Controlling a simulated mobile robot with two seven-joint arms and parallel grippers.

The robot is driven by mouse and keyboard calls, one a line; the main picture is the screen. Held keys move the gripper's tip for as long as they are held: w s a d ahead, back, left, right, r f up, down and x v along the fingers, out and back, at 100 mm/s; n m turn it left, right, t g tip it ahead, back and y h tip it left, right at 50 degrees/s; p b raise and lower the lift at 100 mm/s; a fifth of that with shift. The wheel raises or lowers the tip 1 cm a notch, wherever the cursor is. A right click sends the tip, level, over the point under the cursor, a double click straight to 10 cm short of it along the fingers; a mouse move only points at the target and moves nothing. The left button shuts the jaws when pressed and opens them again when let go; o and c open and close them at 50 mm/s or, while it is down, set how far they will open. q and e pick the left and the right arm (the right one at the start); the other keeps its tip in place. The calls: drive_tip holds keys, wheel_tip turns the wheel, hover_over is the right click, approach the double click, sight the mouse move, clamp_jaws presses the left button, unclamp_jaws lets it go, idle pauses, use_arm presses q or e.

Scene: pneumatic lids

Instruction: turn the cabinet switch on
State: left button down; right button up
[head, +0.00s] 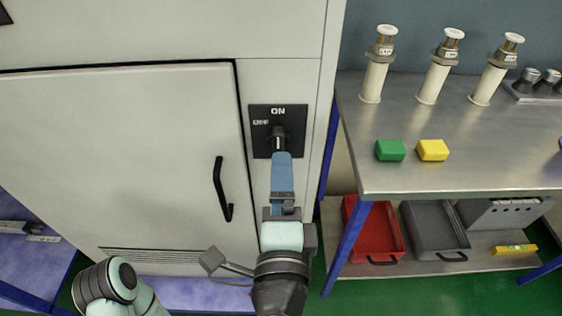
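The cabinet switch (279,134) is a black knob on a dark square plate (256,145) on the cabinet front. "ON" is printed above the knob and a smaller "OFF" label sits to its upper left. The knob looks roughly upright, towards "ON", though its lower part is partly hidden. My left gripper (282,156) comes up from below, its blue fingers in line with the knob and their tips at its lower end. The fingers overlap in this view, so their gap and any grip are hidden. My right gripper is not in view.
The pale cabinet (130,150) has a door with a black handle (222,190) left of the switch. A metal workbench (450,180) on the right holds white cylinders, a green block (390,150) and a yellow block (432,150). Bins (372,235) stand on its lower shelf.

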use_arm(q)
drive_tip(key=shift+w+d+r+t+p, duration=0.15)
drive_tip(key=shift+w+r+t+p, duration=0.35)
drive_tip(key=shift+w+r, duration=0.55)
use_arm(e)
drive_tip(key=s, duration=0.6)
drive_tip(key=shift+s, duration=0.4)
use_arm(q)
drive_tip(key=shift+w+f, duration=0.1)
